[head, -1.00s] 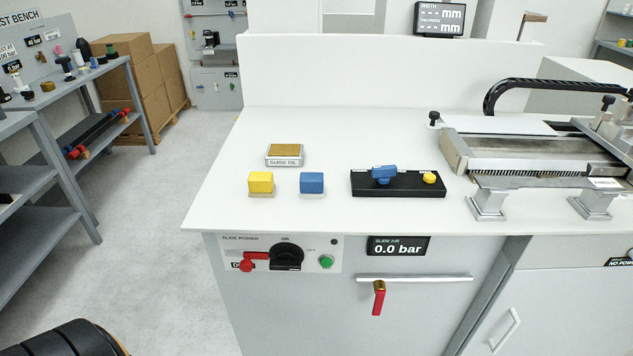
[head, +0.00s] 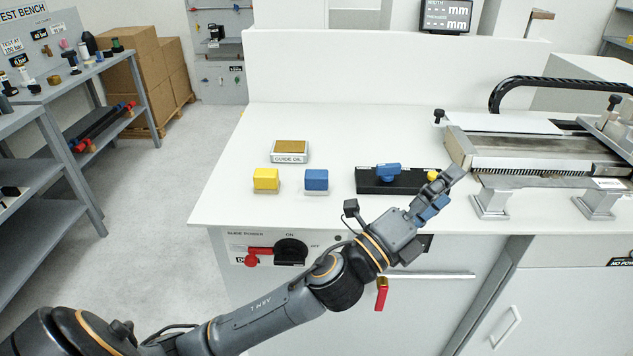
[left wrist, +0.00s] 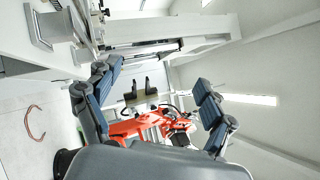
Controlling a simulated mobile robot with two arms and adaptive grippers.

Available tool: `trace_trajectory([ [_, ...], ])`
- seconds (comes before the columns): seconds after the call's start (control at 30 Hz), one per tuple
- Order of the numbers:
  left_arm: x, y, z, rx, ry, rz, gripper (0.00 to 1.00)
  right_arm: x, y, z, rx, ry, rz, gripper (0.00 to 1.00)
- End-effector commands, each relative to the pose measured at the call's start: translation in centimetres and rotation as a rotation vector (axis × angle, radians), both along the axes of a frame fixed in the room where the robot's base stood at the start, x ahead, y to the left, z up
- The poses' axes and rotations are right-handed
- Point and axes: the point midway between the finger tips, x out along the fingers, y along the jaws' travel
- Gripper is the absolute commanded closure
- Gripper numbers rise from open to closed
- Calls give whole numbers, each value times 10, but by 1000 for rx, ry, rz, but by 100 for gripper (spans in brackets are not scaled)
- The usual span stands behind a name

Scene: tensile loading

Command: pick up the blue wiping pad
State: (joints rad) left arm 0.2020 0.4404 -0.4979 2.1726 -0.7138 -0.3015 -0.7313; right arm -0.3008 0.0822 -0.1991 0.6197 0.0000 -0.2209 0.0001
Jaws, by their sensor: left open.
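The blue wiping pad (head: 316,180) is a small blue block with a pale base. It stands on the white bench top, between the yellow pad (head: 266,179) and the black block with the blue knob. My left gripper (head: 445,190) is open and empty, above the front edge of the bench and to the right of the blue pad. In the left wrist view its two blue-padded fingers (left wrist: 155,100) stand wide apart with nothing between them, and the blue pad does not show there. My right gripper is not in the head view.
A black block with a blue knob (head: 388,172) and a yellow button sits right of the pad, partly behind my left gripper. A guide oil tray (head: 290,157) lies behind the pads. A metal slide machine (head: 540,155) fills the right side. The back left bench top is clear.

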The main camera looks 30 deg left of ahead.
Motion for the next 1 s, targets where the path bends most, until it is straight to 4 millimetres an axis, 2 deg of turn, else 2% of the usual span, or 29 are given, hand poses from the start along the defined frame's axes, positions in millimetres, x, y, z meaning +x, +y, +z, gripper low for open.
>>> trace_trajectory([
  [0.03, -6, -25, 28, 183, -189, -54, 17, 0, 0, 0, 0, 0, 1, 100],
  [0.1, -22, -60, 46, 453, -453, -125, 17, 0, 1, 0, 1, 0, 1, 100],
  [0.13, -30, -73, 49, 570, -566, -155, 17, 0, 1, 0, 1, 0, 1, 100],
  [0.2, -44, -97, 42, 846, -819, -222, 17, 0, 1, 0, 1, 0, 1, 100],
  [0.27, -51, -107, 26, 1087, -1023, -283, 17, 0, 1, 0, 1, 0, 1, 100],
  [0.3, -52, -107, 11, 1248, -1152, -326, 17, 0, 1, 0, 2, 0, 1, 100],
  [0.37, -46, -95, -13, 1493, -1328, -403, 17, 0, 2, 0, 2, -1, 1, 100],
  [0.47, -22, -47, -50, 1900, -1558, -578, 17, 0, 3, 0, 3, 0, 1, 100],
  [0.5, -9, -18, -59, 2056, -1621, -666, 17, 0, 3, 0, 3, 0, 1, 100],
  [0.57, 8, 32, -66, 2272, -1678, -820, 17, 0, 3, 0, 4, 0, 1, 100],
  [0.6, 18, 67, -65, 2398, -1688, -934, 17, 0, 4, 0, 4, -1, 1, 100],
  [0.63, 23, 93, -62, -2437, 1655, 1004, 17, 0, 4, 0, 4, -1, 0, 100],
  [0.7, 31, 149, -51, -2324, 1448, 1083, 17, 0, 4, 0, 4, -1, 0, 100],
  [0.8, 31, 212, -31, -2209, 1231, 1184, 17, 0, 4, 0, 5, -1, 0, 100],
  [0.9, 26, 249, -15, -2143, 1104, 1257, 17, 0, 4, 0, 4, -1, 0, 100],
  [1.0, 24, 266, -12, -2113, 1051, 1293, 17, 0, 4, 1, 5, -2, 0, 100],
])
